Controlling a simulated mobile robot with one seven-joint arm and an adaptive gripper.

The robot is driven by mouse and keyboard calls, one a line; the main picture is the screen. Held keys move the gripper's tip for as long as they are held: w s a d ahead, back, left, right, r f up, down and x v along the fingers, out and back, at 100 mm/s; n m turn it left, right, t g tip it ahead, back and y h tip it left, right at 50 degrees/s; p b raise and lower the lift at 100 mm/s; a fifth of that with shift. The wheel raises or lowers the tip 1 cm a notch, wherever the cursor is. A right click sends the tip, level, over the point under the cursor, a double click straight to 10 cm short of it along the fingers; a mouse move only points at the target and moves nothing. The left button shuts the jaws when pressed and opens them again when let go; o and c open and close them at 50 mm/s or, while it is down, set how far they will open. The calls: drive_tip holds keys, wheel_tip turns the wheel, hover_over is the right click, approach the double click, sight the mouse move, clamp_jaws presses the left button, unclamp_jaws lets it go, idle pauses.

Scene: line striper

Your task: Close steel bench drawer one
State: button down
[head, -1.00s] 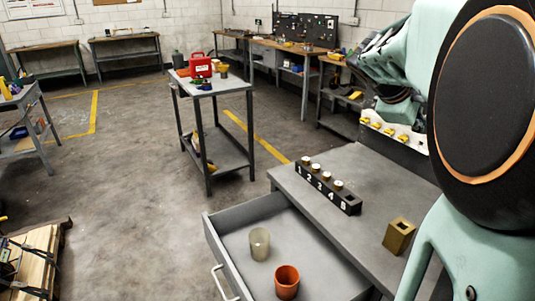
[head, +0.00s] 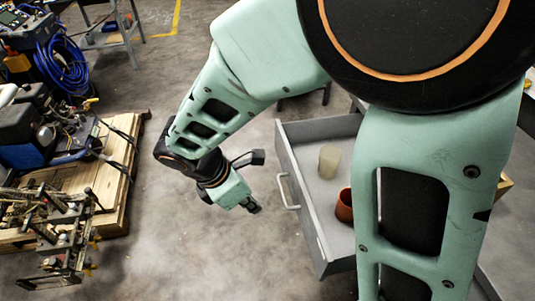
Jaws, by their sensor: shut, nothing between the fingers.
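The grey steel bench drawer (head: 303,212) stands pulled open in the head view, right of the middle. Its bar handle (head: 286,193) is on the front panel, facing left. A pale translucent cup (head: 328,162) and an orange-brown cup (head: 344,206) stand inside it. My gripper (head: 254,208) is shut and empty. It appears in front of the drawer, left of the handle, with a gap of floor showing between them. My arm hides the bench and the drawer's right part.
A wooden pallet (head: 118,180) with machinery stands at the left. A coiled blue hose (head: 62,65) hangs at the upper left. Clamps and tools (head: 55,235) fill a rack at the lower left. Concrete floor between the pallet and drawer is clear.

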drive_tip(key=w+d+f+b, duration=0.2)
drive_tip(key=w+d+f, duration=0.2)
drive_tip(key=d+f, duration=0.2)
drive_tip(key=shift+w+f, duration=0.2)
drive_tip(key=shift+f, duration=0.7)
drive_tip(key=shift+w+d, duration=0.1)
drive_tip(key=shift+d, duration=0.1)
